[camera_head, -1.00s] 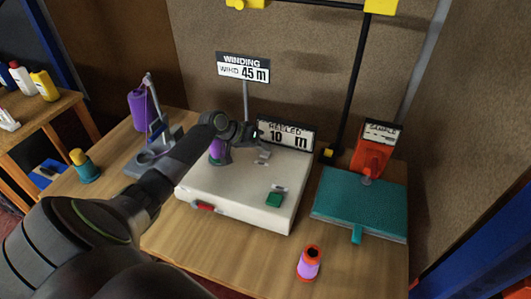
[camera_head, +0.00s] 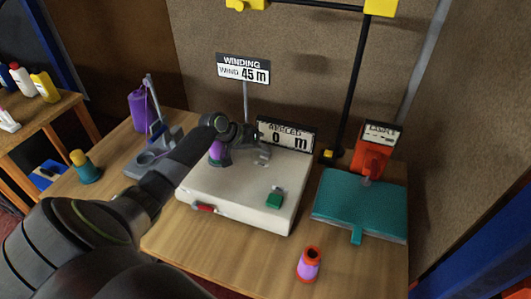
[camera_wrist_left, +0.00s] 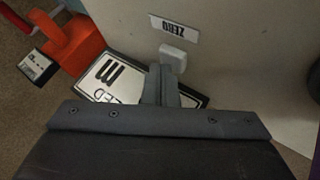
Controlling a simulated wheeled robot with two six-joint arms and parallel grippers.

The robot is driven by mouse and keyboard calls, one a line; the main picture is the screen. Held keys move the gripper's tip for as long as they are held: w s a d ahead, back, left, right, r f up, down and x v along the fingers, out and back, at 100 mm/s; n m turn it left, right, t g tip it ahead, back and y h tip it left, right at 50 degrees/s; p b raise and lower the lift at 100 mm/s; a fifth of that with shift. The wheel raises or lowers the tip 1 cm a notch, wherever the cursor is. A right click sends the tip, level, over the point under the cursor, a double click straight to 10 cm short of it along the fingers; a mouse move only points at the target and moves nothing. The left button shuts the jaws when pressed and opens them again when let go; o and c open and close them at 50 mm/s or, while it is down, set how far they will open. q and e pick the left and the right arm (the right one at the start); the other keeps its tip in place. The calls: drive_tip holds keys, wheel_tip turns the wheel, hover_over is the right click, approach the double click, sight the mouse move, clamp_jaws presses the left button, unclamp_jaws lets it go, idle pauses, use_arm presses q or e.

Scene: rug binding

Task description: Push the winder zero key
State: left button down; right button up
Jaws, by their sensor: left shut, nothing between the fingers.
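The winder (camera_head: 240,195) is a white box on the wooden table, with a red key (camera_head: 205,208) and a green key (camera_head: 274,200) on it. The zero key (camera_wrist_left: 173,56) is a small white block beside a ZERO label (camera_wrist_left: 175,28) in the left wrist view. My left gripper (camera_wrist_left: 160,84) is shut and empty, its tips right at the key; I cannot tell if they touch. In the head view my left gripper (camera_head: 262,154) is over the winder's back edge, before the counter display (camera_head: 286,136), which reads 0 m. My right gripper is not in view.
A WINDING sign (camera_head: 243,69) reads 45 m. A teal plate (camera_head: 360,205) with an orange device (camera_head: 372,155) is right. An orange-purple spool (camera_head: 309,265) stands on clear table in front.

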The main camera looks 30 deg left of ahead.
sight(262, 155)
use_arm(q)
drive_tip(key=shift+r+p, duration=0.45)
drive_tip(key=shift+r, duration=0.2)
wheel_tip(262, 155, up, 5)
drive_tip(key=p, duration=0.5)
drive_tip(key=shift+r, duration=0.1)
idle(0.6)
